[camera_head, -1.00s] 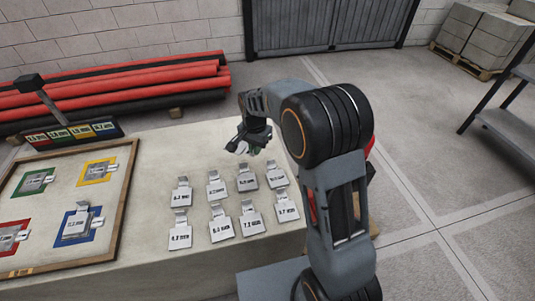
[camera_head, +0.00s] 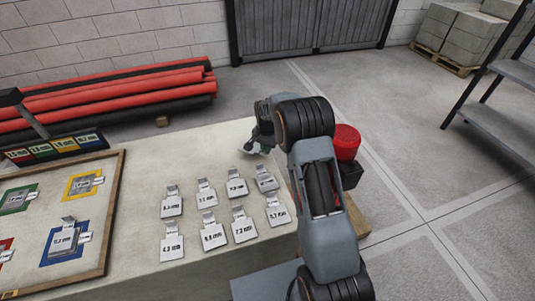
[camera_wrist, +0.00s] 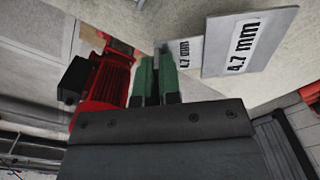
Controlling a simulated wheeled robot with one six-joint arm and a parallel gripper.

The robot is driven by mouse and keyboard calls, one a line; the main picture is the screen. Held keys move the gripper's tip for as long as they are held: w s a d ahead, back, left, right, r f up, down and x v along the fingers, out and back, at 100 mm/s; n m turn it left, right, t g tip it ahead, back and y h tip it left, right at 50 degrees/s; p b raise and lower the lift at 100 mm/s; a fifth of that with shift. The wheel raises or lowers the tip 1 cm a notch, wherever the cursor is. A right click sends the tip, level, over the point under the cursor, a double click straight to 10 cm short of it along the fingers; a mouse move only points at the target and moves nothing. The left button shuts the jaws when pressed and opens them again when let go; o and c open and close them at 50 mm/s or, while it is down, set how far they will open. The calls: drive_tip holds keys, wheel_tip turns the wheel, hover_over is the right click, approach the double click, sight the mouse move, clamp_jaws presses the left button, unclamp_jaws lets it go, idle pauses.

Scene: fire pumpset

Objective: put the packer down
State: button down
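My gripper (camera_wrist: 158,82), with green fingers, is shut on a light grey packer (camera_wrist: 262,40) marked 4.7 mm, by its small labelled tab. The plate extends to the right of the fingers in the wrist view. In the head view my gripper (camera_head: 262,148) is over the far right part of the pale table (camera_head: 200,150), with only a pale edge of the packer (camera_head: 246,149) showing. I cannot tell whether the packer touches the table. Two rows of similar packers (camera_head: 213,236) lie on the table in front of the gripper.
A framed board (camera_head: 118,200) with coloured squares, some holding plates, lies at left. A red motor (camera_head: 347,140) stands right of my arm and shows in the wrist view (camera_wrist: 108,82). Red and black pipes (camera_head: 110,92) lie behind. The table's far middle is clear.

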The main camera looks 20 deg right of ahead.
sight(268, 159)
drive_tip(key=shift+w+d+f, duration=0.1)
drive_tip(key=shift+d+f, duration=0.05)
drive_tip(key=shift+f, duration=0.1)
drive_tip(key=shift+w+d+f, duration=0.1)
drive_tip(key=shift+d+f, duration=0.05)
drive_tip(key=shift+f, duration=1.55)
drive_tip(key=shift+f, duration=0.2)
drive_tip(key=c, duration=1.3)
unclamp_jaws()
